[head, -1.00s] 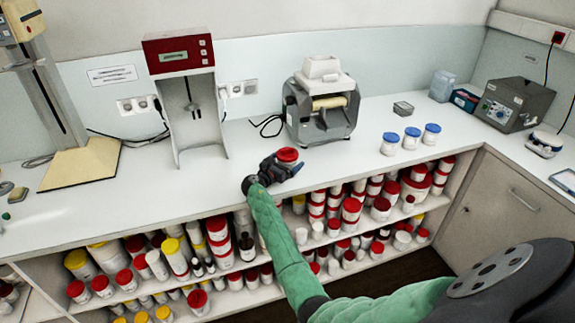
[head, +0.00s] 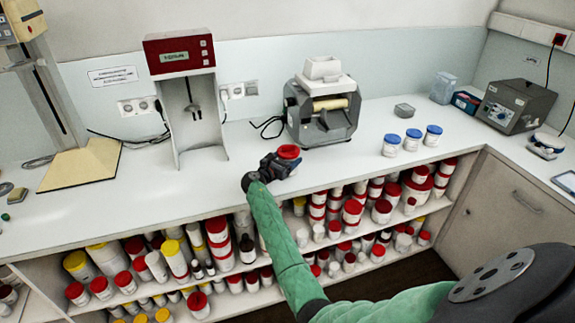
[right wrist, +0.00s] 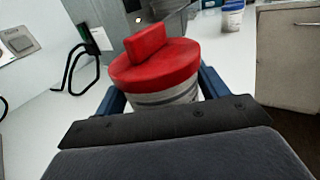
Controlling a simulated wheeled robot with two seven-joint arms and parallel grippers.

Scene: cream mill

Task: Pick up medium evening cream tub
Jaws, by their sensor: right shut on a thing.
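A tub with a red lid (head: 288,152) is held in my right gripper (head: 279,161) at the counter's front part, before the roller mill. In the right wrist view the red-lidded tub (right wrist: 158,70) has a raised red grip on its lid and a pale body. The blue fingers of my right gripper (right wrist: 160,100) are on both sides of the tub. The gripper hides the tub's lower part, so I cannot tell whether it touches the counter. Its label is not readable. My left gripper is not in view.
The roller mill (head: 322,112) stands just behind the tub. A red-topped device (head: 180,55) is to its left. Several blue-lidded tubs (head: 412,138) stand to its right. Shelves below hold many red- and yellow-lidded containers (head: 352,210). The counter (head: 120,205) is clear at front left.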

